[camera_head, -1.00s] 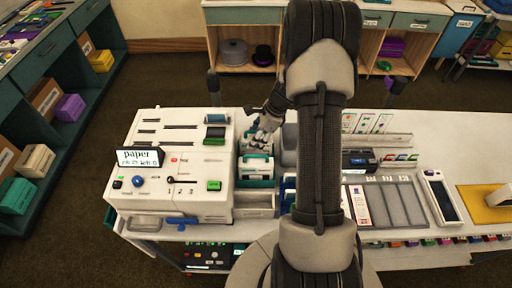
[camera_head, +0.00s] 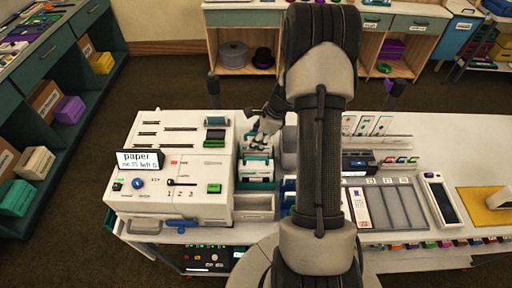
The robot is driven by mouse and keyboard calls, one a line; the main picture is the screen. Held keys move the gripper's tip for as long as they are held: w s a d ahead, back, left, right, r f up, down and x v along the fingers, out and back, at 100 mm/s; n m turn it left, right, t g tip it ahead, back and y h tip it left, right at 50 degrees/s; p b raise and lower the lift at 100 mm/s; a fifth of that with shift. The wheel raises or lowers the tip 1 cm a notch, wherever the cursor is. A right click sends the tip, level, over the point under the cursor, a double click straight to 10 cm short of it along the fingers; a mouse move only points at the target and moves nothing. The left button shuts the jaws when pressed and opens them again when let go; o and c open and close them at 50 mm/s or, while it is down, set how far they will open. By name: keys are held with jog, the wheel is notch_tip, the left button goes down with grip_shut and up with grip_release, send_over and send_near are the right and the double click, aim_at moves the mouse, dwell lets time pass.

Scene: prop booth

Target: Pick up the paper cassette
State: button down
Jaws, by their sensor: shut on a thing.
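The paper cassette (camera_head: 256,172), a white box with teal trim, sits just right of the large white machine, above a pale open bin. My gripper (camera_head: 258,145) reaches down onto its top from behind and is shut on it. My arm runs down the middle of the picture and hides part of the table to the right of the cassette. I cannot tell whether the cassette is clear of the surface below it.
The white machine (camera_head: 165,190) with a "paper" sign (camera_head: 140,160) stands close on the left. The pale bin (camera_head: 254,203) lies in front of the cassette. Grey trays (camera_head: 390,205) and a dark device (camera_head: 357,162) are right of my arm.

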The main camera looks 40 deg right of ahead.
notch_tip(320, 180, up, 20)
jog(key=p, duration=0.4)
jog(key=shift+p, duration=0.35)
